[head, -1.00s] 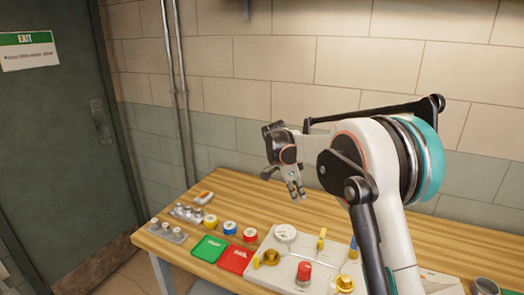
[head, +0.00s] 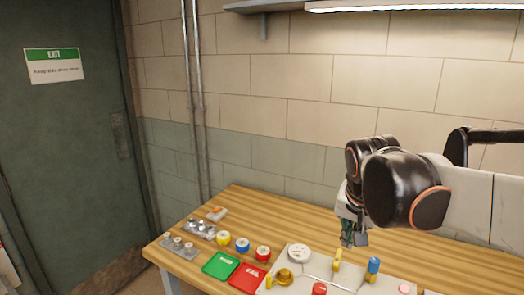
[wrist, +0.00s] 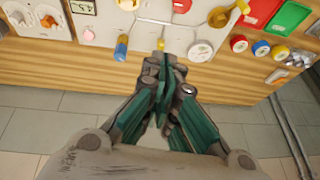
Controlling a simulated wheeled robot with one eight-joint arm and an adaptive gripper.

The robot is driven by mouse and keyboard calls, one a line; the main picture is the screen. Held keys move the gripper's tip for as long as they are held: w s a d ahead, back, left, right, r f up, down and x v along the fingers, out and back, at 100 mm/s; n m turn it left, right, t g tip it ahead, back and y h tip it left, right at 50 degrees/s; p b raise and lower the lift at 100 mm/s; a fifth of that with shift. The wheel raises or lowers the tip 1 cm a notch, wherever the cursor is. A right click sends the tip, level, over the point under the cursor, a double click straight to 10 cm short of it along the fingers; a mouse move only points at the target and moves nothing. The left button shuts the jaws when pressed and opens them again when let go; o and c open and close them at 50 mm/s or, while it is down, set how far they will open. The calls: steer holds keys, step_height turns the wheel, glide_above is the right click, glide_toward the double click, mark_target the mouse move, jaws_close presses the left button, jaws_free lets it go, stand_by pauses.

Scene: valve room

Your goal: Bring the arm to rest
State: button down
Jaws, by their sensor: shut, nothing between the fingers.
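My arm is raised over the right part of the wooden workbench (head: 196,262). My gripper (head: 354,240) hangs at its end, close in the picture to the yellow lever handle (head: 337,260) on the pale valve panel (head: 296,282). In the wrist view my gripper (wrist: 167,66) has its fingers together with nothing between them. The fingertips appear in front of the bench edge and the panel there; I cannot tell the exact gap. My arm hides part of the wall and the bench's right side.
The panel carries a round gauge (head: 299,253), a blue handle (head: 373,268), a red knob (head: 319,288) and a brass valve (head: 283,277). Left of it lie a green tray (head: 221,265), a red tray (head: 246,276) and several coloured round pieces. A lit shelf (head: 425,6) hangs above.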

steer(key=s+f+n+t+y+b, duration=0.1)
steer(key=s+f+n, duration=0.5)
steer(key=s, duration=0.9)
steer(key=shift+s+f+t, duration=0.4)
steer(key=shift+f+t, duration=0.2)
steer(key=shift+t, duration=0.3)
steer(key=shift+a, duration=0.1)
